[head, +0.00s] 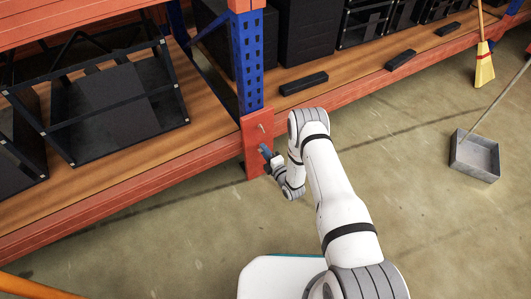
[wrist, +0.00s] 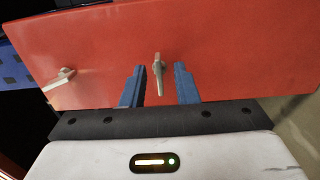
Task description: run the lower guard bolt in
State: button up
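The red guard plate (head: 252,148) stands at the foot of the blue rack upright. The upper guard bolt (head: 262,128) sticks out of it above my gripper (head: 266,153). In the wrist view the guard plate (wrist: 225,45) fills most of the picture. The lower guard bolt (wrist: 158,75), with a pale wing-like handle, shows between the blue fingers of my gripper (wrist: 159,69). There is a gap on each side of the handle, so the gripper is open. The upper guard bolt (wrist: 60,78) is at the left, its handle turned sideways. In the head view the lower bolt is hidden by my gripper.
The blue upright (head: 247,65) and orange shelf beam (head: 120,198) border the plate. A black frame crate (head: 118,100) stands on the left shelf. A dustpan (head: 475,156) and broom (head: 484,66) are at the right. The floor in front is clear.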

grip_shut()
